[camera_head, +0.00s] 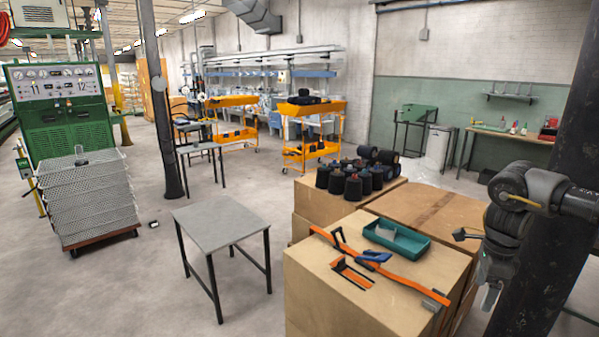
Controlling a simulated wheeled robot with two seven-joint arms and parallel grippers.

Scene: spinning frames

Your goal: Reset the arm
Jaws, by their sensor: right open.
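My right arm (510,215) comes in from the right edge and is bent, with its hand pointing down. My right gripper (489,298) hangs beside the right side of the front cardboard box, in front of a dark column. It is open, and I see nothing between its fingers. It looks apart from the box, though the gap is hard to judge. My left arm and gripper are not in view.
The front cardboard box (330,285) bears a teal tray (400,240), an orange strap-like tool (405,280) and a blue-handled piece. Several dark yarn cones (352,187) stand on boxes behind. A dark column (560,240) is close to my right arm. A grey table (220,220) stands left, with open floor around it.

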